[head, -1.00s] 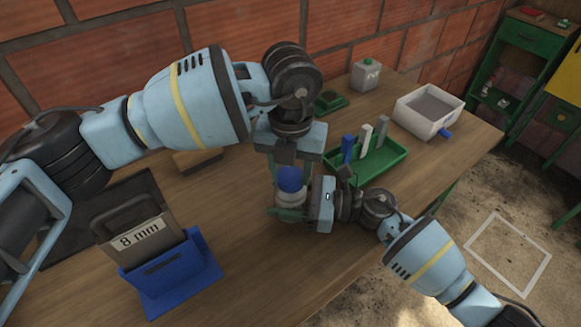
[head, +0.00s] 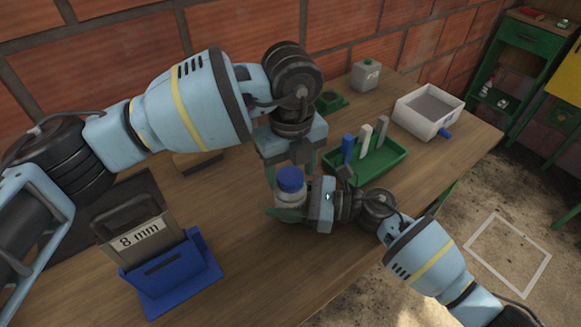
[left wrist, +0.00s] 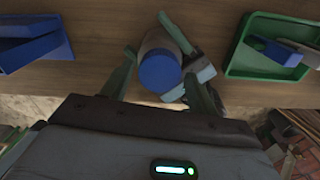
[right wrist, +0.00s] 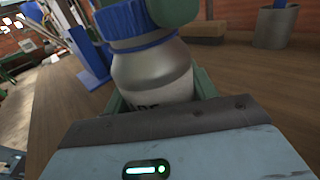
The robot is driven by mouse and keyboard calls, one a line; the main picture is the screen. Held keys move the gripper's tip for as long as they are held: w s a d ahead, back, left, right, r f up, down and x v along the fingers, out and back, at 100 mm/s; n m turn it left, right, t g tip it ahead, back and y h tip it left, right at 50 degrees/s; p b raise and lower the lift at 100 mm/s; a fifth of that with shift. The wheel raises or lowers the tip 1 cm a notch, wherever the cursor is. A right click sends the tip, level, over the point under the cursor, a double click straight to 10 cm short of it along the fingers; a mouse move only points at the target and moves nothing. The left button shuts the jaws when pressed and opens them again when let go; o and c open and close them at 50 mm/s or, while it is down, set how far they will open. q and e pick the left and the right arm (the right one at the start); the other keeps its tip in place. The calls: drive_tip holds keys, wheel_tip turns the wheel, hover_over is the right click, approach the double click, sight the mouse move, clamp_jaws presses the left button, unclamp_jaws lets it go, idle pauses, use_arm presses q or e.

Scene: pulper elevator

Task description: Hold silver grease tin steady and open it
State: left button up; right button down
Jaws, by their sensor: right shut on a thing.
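The silver grease tin (head: 289,202) stands upright with its blue lid (head: 290,180) on top. My right gripper (head: 291,212) is shut on the tin's body from the right, low near the table. The tin and part of its dark lettering fill the middle of the right wrist view (right wrist: 150,75). My left gripper (head: 291,172) points down at the lid, with its fingers spread on either side. In the left wrist view, the blue lid (left wrist: 160,70) lies between the open fingers, with a gap visible. Whether either finger touches the lid is hard to tell.
A green tray (head: 380,163) with upright blue, white and grey pieces stands just right of the grippers. A blue holder (head: 170,278) with an "8 mm" plate is at front left. A white box (head: 428,110) and a grey can (head: 366,76) stand farther back. The front middle table is clear.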

use_arm(q)
drive_tip(key=shift+o, duration=0.5)
drive_tip(key=shift+r, duration=2.3)
drive_tip(key=shift+c, duration=0.4)
drive_tip(key=shift+m, duration=0.3)
